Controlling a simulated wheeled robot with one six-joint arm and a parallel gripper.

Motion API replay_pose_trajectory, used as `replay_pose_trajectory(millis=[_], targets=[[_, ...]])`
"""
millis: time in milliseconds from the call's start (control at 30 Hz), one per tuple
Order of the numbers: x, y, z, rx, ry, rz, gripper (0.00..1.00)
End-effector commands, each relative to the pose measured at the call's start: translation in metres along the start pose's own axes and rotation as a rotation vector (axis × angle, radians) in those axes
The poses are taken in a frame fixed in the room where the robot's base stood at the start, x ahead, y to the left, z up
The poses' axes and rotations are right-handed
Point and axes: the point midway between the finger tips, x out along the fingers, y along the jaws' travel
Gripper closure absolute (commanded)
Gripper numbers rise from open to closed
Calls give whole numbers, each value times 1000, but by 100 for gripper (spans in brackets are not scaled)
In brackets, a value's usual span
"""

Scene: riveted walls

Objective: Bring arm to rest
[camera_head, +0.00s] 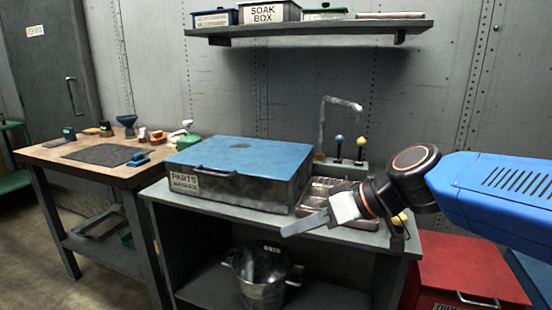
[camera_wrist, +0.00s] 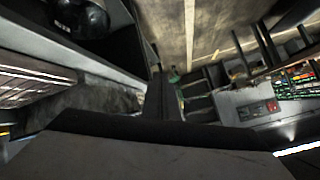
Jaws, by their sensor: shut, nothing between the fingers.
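My gripper (camera_head: 306,225) is at the end of my blue arm, which reaches in from the right in the head view. Its fingers are together and point left and slightly down. It is in front of the grey bench's right part, with nothing held. In the wrist view the dark gripper body fills the bottom, and the fingers (camera_wrist: 160,100) show as one narrow dark shape. My gripper hides part of the metal tray behind it.
A parts washer (camera_head: 240,158) with a shut blue lid stands on the grey bench (camera_head: 225,211). A metal bucket (camera_head: 262,278) sits on the shelf below. A red cabinet (camera_head: 468,265) is at right. A wooden table (camera_head: 60,155) holds small tools. A wall shelf (camera_head: 310,27) hangs above.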

Motion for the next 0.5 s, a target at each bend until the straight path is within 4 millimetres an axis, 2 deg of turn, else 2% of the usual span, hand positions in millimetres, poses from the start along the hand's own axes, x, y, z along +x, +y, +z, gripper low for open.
replay_pose_trajectory(millis=[100, 300, 500], targets=[[-20, 24, 52, 86, -87, 127, 100], [-60, 67, 141, 254, -209, 384, 100], [-104, 101, 212, 401, -266, 643, 100]])
